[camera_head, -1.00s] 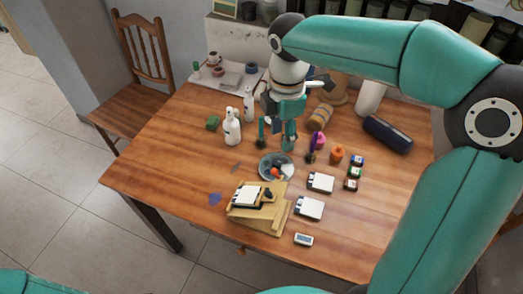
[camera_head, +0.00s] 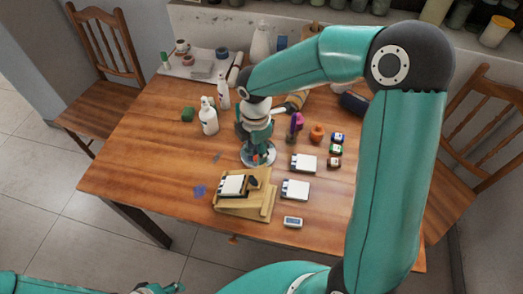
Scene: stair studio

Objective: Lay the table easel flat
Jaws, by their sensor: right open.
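The table easel (camera_head: 262,203) is a light wooden frame near the front edge of the table. It looks low, but its exact tilt is hard to tell. A white pad with a dark edge (camera_head: 232,185) and a small dark object (camera_head: 253,182) rest on it. My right gripper (camera_head: 257,156) is open and points down over the grey plate (camera_head: 270,161), just behind the easel and apart from it. The gripper hides part of the plate. Part of my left gripper (camera_head: 160,288) shows at the bottom edge; its fingers are not clear.
White pads (camera_head: 295,190), small jars (camera_head: 336,149) and an orange pot (camera_head: 317,133) stand right of the easel. A white bottle (camera_head: 208,117) stands back left. A small device (camera_head: 292,222) lies near the front edge. The table's left part is mostly clear.

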